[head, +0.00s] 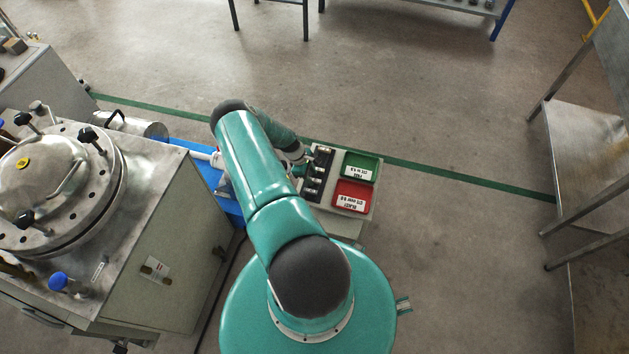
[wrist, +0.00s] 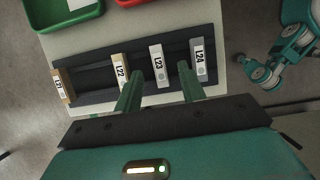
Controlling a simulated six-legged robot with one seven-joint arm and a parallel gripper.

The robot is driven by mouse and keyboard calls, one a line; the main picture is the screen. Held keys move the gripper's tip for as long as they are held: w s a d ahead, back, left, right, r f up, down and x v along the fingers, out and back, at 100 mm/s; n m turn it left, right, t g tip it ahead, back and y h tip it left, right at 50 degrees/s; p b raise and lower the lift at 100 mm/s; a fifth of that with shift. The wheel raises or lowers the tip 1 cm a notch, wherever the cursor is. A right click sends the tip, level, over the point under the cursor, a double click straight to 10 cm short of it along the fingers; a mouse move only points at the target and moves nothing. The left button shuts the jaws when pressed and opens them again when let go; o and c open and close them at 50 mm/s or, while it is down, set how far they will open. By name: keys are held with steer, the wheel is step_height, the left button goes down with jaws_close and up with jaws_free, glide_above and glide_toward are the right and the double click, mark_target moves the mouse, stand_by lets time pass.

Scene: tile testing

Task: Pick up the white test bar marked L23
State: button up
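The white test bar marked L23 (wrist: 157,65) lies in a dark slotted rack (wrist: 92,78) in the wrist view. Bar L22 (wrist: 120,72) is to its left and bar L24 (wrist: 198,60) to its right. My gripper (wrist: 159,70) is open, with one green finger on each side of L23 in the picture. No finger visibly touches it, and I cannot tell how far above the bar the fingertips are. In the head view the rack (head: 318,176) is on a pale bench top, and my arm partly hides the gripper; the labels are too small to read there.
Bar L21 (wrist: 63,86) sits at the rack's left end. A green tray (head: 361,167) and a red tray (head: 352,196) stand beside the rack, with a white label in each. A large metal vessel (head: 62,180) stands to the left. Open floor lies to the right.

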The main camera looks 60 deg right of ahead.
steer(key=shift+s+f, duration=0.25)
steer(key=shift+f, duration=0.35)
jaws_close()
